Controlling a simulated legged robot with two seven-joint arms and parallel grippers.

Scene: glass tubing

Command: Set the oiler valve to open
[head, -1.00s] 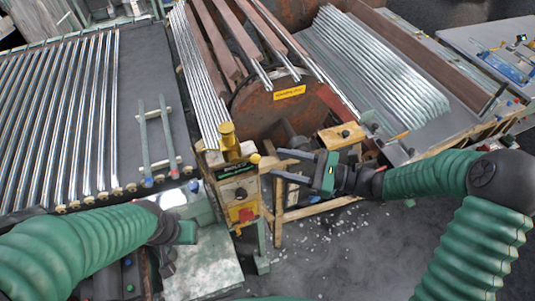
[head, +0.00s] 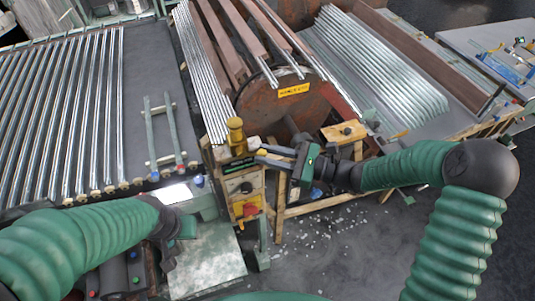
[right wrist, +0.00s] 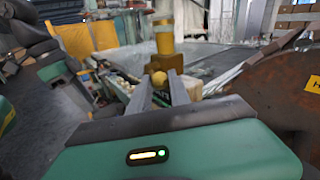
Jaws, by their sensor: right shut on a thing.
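The oiler is a yellow brass cylinder (head: 236,140) standing on top of a yellow control box (head: 242,190) in the head view. It also shows upright in the right wrist view (right wrist: 164,38). A small yellow knob (right wrist: 159,79) on its near side sits between my right fingertips (right wrist: 161,88). My right gripper (head: 258,156) reaches in from the right, its fingers nearly together and shut on this knob. The fingertips partly hide the knob in the head view. My left gripper (head: 180,240) hangs at lower left, away from the oiler, and its jaw opening is unclear.
A red button (head: 250,209) is on the box front. A rusty drum (head: 285,105) stands behind my right gripper. Glass tubes lie on the left rack (head: 65,110), beside the oiler (head: 200,70) and at right (head: 385,65). The floor in front is open, with scattered shards.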

